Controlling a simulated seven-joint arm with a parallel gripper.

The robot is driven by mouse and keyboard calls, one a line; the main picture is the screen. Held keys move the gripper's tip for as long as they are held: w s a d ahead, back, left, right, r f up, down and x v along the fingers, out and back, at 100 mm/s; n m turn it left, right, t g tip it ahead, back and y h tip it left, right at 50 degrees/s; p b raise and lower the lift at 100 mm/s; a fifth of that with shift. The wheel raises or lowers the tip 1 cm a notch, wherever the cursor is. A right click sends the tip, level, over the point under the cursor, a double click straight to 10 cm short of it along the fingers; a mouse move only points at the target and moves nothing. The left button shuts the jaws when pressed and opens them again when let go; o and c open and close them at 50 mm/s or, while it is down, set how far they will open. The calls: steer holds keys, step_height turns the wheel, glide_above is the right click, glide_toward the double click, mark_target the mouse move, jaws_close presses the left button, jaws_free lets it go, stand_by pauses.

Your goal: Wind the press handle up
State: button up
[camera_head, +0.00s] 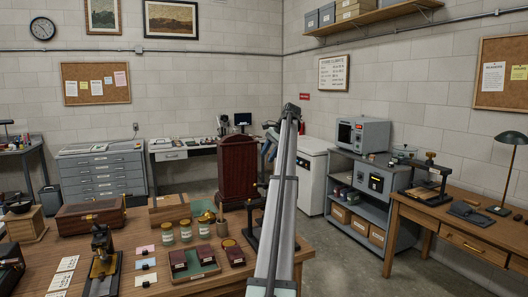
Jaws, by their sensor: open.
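A small press (430,182) with a dark upright frame stands on the wooden desk at the right. Its handle (430,157) is at the top, and its exact angle is too small to tell. Another dark device (252,222), perhaps also a press, stands at the right of the near table, partly hidden behind my arm. My gripper (266,152) hangs at the far end of my raised arm, in front of the back of the room. It is small and partly hidden, looks open and holds nothing that I can see. It appears apart from both devices.
The near wooden table (204,280) carries jars (185,231), boxes, a green tray (195,272) and a black-and-brass stand (103,262). A grey shelf unit (372,195) holds instruments. A lamp (510,150) stands on the right desk. Floor (345,262) is clear between table and desk.

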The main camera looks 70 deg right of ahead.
mark_target(265, 190)
steer(key=shift+w+d+r+n+t+y, duration=0.1)
steer(key=shift+w+r+n+t+y, duration=0.25)
steer(key=shift+n, duration=0.9)
steer(key=shift+w+n+t+y, duration=0.1)
steer(key=shift+w+n, duration=0.35)
steer(key=shift+n, duration=0.85)
steer(key=shift+w+d+r+n+t+y, duration=0.1)
steer(key=shift+w+r+n+t+y, duration=0.25)
steer(key=shift+n, duration=0.9)
steer(key=shift+f, duration=0.15)
steer(key=shift+c, duration=0.3)
steer(key=shift+d, duration=0.1)
steer(key=s+d+f+m+g, duration=0.2)
steer(key=s+m+g, duration=0.15)
steer(key=m, duration=1.35)
steer(key=shift+t+h, duration=0.25)
steer(key=shift+h, duration=0.15)
steer(key=x, duration=1.3)
steer(key=shift+w+f, duration=0.1)
steer(key=shift+f, duration=0.3)
